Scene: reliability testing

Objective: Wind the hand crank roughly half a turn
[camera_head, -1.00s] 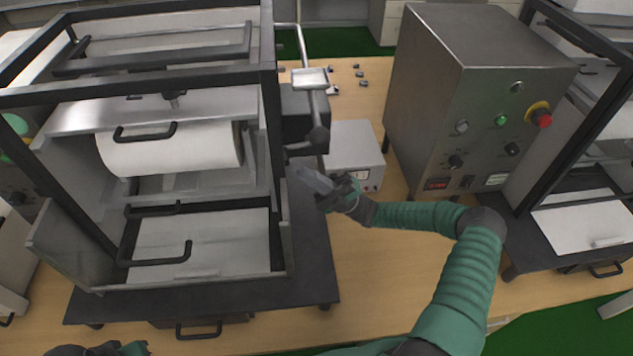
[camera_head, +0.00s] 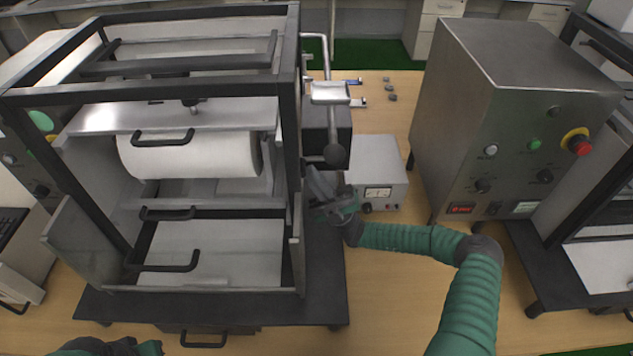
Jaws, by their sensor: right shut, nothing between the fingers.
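The hand crank shows on the right side of the framed machine (camera_head: 288,110), as a metal bar with a black ball knob (camera_head: 335,155) at its lower end. My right gripper (camera_head: 314,185) is just below and slightly left of the knob, close to the machine's right post. Its fingers are shut with nothing between them. I cannot tell whether it touches the crank. The part of the crank behind the gripper is hidden. My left gripper (camera_head: 105,347) is only partly in view at the bottom left edge, away from the crank, and its fingers are not clear.
A small meter box (camera_head: 378,170) stands right behind my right gripper. A large control box (camera_head: 520,120) with a red button (camera_head: 580,145) stands further right. Small metal parts (camera_head: 390,92) lie at the back. Bare wooden table (camera_head: 400,285) lies in front of the control box.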

